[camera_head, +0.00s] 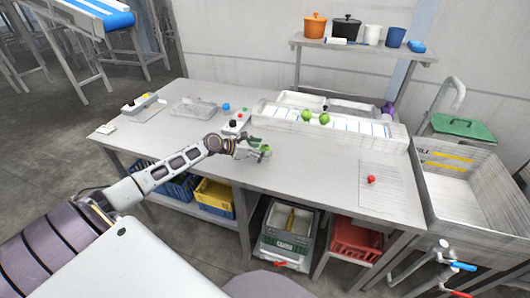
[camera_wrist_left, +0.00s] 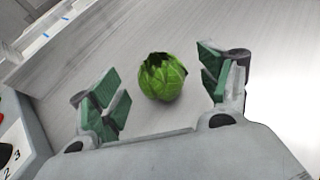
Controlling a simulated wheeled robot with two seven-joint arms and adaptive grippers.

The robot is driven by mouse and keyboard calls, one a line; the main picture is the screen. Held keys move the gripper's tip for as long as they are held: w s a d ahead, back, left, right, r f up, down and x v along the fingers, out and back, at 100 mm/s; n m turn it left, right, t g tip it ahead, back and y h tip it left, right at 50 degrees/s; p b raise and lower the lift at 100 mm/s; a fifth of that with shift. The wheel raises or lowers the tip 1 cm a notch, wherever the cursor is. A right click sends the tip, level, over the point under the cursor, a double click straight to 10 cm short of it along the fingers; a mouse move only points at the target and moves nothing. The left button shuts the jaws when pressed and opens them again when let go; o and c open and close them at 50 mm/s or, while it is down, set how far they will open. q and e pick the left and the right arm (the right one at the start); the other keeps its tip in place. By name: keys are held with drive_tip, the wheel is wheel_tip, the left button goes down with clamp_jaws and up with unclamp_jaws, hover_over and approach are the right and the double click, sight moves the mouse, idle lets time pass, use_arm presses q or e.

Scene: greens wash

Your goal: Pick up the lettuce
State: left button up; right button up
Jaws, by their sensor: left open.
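A small green lettuce (camera_wrist_left: 163,78) sits on the grey metal table, between and a little beyond the two fingers in the left wrist view. In the head view the lettuce (camera_head: 265,149) shows at the tips of my left gripper (camera_head: 257,150), partly hidden by it. My left gripper (camera_wrist_left: 165,92) is open, with green pads on its fingers, and no finger visibly touches the lettuce. My right gripper is in neither view.
A control box (camera_head: 236,124) with coloured buttons stands just behind my left gripper. A long white tray (camera_head: 345,127) with two green round items lies at the back. A red ball (camera_head: 371,180) sits at right, near the sink (camera_head: 470,200). The table's front middle is clear.

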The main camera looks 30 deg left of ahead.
use_arm(q)
drive_tip(key=shift+x, duration=1.1)
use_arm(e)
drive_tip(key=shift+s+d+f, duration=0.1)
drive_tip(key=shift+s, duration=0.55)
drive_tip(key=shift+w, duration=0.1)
